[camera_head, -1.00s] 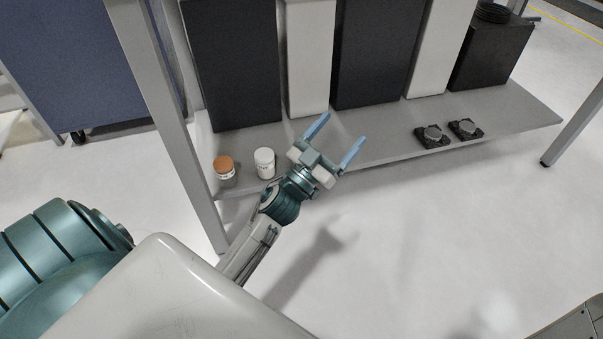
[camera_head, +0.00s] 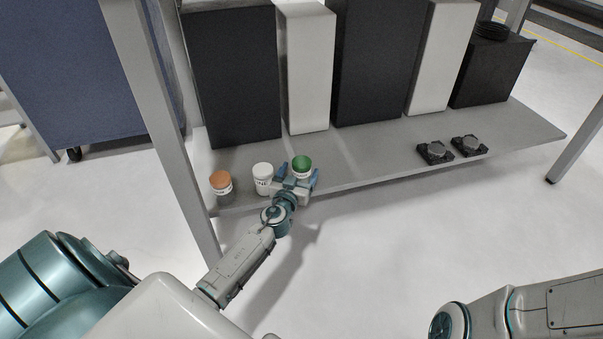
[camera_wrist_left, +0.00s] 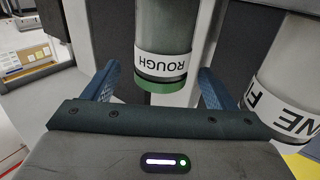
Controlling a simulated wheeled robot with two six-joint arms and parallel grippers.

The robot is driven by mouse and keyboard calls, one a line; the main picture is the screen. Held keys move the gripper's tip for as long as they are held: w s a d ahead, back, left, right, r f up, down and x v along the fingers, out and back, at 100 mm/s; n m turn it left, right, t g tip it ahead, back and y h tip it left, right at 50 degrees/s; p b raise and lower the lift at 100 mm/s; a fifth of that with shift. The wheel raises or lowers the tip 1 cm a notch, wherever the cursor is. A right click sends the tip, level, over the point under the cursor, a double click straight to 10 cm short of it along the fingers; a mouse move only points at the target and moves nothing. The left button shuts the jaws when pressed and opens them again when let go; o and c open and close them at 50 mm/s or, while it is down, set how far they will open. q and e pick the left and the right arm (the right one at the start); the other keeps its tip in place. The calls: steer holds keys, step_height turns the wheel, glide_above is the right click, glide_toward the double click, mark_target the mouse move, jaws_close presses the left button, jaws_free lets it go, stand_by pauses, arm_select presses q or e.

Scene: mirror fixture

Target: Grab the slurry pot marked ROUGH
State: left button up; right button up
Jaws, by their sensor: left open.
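The slurry pot marked ROUGH (camera_head: 301,162) has a green lid and stands on the grey shelf near its front edge. The left wrist view shows this pot (camera_wrist_left: 163,40) upside down, with the white ROUGH label readable and the green lid rim toward the camera. My left gripper (camera_head: 297,175) is open, with one blue finger on each side of the pot. In the left wrist view the fingers show gaps to the pot, so it is not clamped. My right gripper is out of view.
A white-lidded pot (camera_head: 262,171) stands close by on the left; a partly readable label shows on the neighbouring pot (camera_wrist_left: 285,85). An orange-lidded pot (camera_head: 220,180) is further left by the shelf leg. Tall dark and white boxes stand behind. Two small black fixtures (camera_head: 435,152) sit right.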

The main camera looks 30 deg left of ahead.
mark_target(304, 157)
arm_select(q)
steer(key=x, duration=0.5)
steer(key=shift+w+r, duration=0.1)
steer(key=shift+r, duration=0.15)
steer(key=shift+c, duration=0.2)
steer(key=c, duration=1.1)
steer(key=shift+c, duration=0.5)
steer(key=shift+r, duration=0.2)
